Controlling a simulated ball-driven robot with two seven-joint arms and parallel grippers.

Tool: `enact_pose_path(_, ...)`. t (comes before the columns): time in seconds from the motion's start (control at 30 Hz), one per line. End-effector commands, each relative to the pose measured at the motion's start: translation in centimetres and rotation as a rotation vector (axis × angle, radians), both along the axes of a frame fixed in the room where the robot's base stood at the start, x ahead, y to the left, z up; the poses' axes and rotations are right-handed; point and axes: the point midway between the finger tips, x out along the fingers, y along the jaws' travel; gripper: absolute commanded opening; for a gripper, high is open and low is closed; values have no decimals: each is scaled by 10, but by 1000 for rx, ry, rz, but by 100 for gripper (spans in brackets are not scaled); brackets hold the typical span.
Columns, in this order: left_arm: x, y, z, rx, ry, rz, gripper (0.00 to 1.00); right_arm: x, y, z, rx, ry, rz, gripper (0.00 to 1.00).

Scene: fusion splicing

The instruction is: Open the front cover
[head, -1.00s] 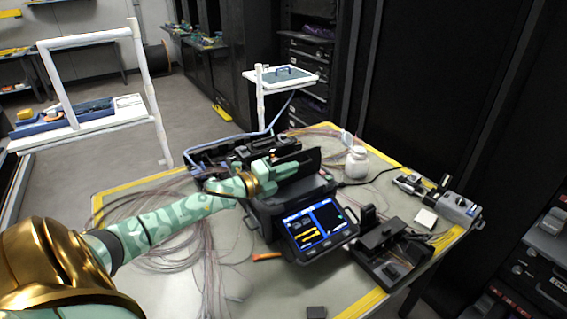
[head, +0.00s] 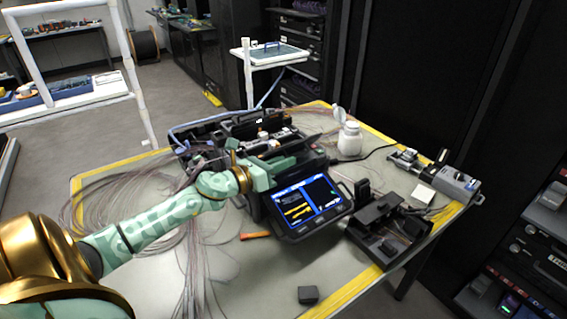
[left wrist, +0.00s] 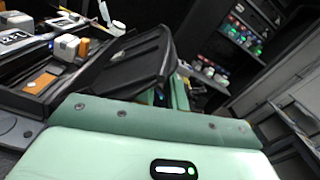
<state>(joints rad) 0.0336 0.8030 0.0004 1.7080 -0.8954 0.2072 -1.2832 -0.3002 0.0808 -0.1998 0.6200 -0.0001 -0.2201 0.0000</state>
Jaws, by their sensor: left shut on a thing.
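The fusion splicer (head: 258,205) stands on the table, its lit screen (head: 312,204) facing the near side. My left gripper (head: 288,164) is over the top of the splicer, on its screen side. It is shut on the front cover, a dark panel (left wrist: 135,62) that shows in the left wrist view, tilted away from the splicer's inner parts. A white and orange part (left wrist: 68,48) is exposed there. My right gripper is not in view.
A white bottle (head: 350,139) stands behind the splicer. A black tray (head: 372,256) and a grey tool (head: 459,184) lie to its right. Loose fibres (head: 128,190) spread at left. An orange item (head: 255,235) and a small dark block (head: 308,294) lie in front.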

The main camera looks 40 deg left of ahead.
Motion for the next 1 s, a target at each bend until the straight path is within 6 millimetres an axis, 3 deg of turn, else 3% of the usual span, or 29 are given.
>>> enact_pose_path(0.47, 0, -1, 3, 36, -17, -2, 0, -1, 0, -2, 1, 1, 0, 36)
enact_pose_path(0.5, 0, -1, 3, 36, -17, -2, 16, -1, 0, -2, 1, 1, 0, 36)
enact_pose_path(0.57, 0, -1, 3, 35, -17, -2, 30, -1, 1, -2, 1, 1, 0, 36)
enact_pose_path(0.87, -1, -1, 0, 33, -12, -2, 30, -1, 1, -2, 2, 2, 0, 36)
enact_pose_path(1.0, -13, 2, -1, 31, -9, -1, 30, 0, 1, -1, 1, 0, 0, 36)
